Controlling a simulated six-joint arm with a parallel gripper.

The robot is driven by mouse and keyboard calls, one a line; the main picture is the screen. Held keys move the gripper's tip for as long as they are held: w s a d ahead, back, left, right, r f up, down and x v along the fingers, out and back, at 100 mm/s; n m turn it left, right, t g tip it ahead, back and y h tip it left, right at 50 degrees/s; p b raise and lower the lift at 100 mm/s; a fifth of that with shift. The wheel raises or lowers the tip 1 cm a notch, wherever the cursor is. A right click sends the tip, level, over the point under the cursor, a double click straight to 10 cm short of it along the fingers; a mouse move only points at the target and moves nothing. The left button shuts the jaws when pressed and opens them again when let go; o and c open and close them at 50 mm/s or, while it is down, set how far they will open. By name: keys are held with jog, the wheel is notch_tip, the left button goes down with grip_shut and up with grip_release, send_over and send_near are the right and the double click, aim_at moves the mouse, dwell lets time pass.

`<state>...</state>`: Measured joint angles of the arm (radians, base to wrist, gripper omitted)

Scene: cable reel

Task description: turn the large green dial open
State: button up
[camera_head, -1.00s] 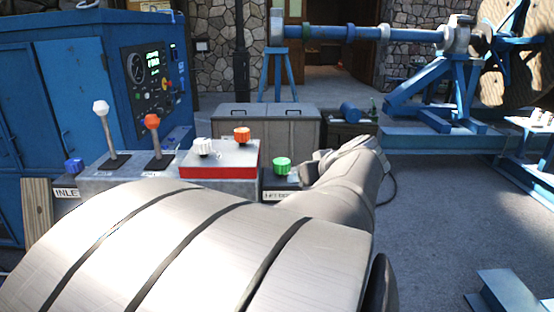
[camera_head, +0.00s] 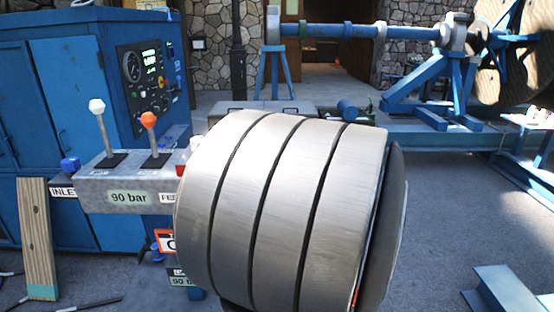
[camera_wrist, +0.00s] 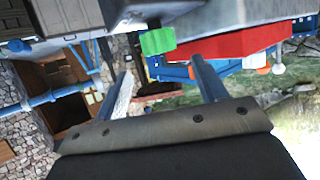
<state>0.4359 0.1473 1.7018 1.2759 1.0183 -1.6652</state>
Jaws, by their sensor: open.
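The green dial (camera_wrist: 158,41) shows near the top middle of the wrist view, attached to a grey block (camera_wrist: 205,22). My gripper (camera_wrist: 160,67) is open and empty, its two fingers wide apart. The dial appears just beyond the fingertips, roughly in line with the gap between them, and apart from both. In the head view my large grey arm link covers the dial and my gripper.
In the head view, a white-knobbed lever (camera_head: 97,106) and an orange-knobbed lever (camera_head: 148,119) stand left of my arm. A blue cabinet (camera_head: 60,110) is behind them.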

jog(key=x, duration=0.8)
jog(key=shift+c, duration=0.5)
jog(key=c, duration=0.9)
jog(key=shift+s+m+h, duration=0.1)
jog(key=shift+m+h, duration=0.3)
jog(key=shift+h, duration=0.1)
jog(key=m+t+h, duration=0.2)
jog(key=m+h, duration=0.1)
jog(key=shift+m+t+h, duration=0.3)
jog(key=shift+m+h, duration=0.6)
jog(key=shift+h, duration=0.4)
